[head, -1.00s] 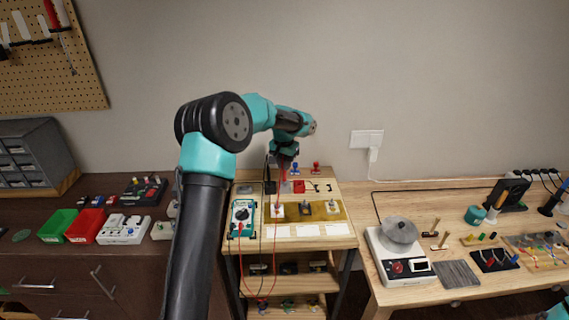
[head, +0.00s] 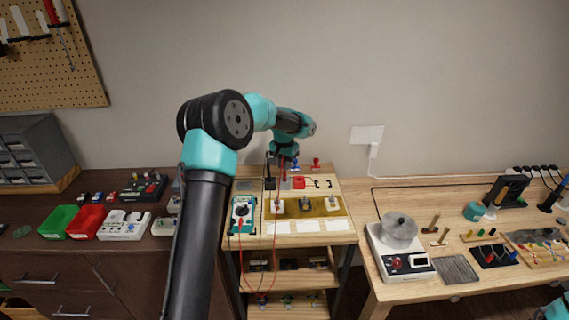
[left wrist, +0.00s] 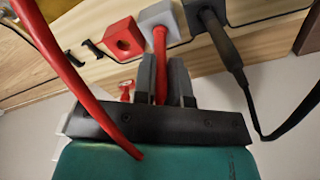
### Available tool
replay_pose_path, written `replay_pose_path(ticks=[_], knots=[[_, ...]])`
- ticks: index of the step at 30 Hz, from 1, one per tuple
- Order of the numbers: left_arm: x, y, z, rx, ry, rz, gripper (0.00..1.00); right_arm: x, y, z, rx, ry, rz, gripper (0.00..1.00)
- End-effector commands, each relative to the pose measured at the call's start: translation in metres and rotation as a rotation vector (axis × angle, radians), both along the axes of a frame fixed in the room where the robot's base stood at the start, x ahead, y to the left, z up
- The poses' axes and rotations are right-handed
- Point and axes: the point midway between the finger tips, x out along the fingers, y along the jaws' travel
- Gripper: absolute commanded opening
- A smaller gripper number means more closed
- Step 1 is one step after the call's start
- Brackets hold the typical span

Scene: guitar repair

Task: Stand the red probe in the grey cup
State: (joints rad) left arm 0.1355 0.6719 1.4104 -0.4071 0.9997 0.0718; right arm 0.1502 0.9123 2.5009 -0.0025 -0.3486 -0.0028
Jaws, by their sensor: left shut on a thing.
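My left gripper (left wrist: 167,84) is shut on the red probe (left wrist: 160,62). In the left wrist view the probe runs from between the fingers to the grey cup (left wrist: 152,16), with its end at or inside the cup's opening; how deep it sits I cannot tell. In the head view the left gripper (head: 284,163) is above the back of the small bench, with the red probe (head: 282,174) below it. The grey cup is small and partly hidden there. My right gripper is not in view.
A red lead (left wrist: 65,70) crosses close to my left gripper. A multimeter (head: 243,215) sits at the bench's front left.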

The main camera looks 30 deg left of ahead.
Motion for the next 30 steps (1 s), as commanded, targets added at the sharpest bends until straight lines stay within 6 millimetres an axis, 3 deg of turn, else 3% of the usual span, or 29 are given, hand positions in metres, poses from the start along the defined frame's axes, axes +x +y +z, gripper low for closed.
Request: replay_pose_path(ticks=[22,23,30], knots=[[-0.0001,-0.0001,-0.0089,0.000,0.000,0.000,0.00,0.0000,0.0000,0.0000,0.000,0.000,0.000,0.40],[-0.0001,-0.0001,-0.0089,0.000,0.000,0.000,0.16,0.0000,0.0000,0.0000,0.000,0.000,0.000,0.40],[-0.0001,-0.0001,-0.0089,0.000,0.000,0.000,0.39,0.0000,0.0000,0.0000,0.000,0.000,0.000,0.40]])
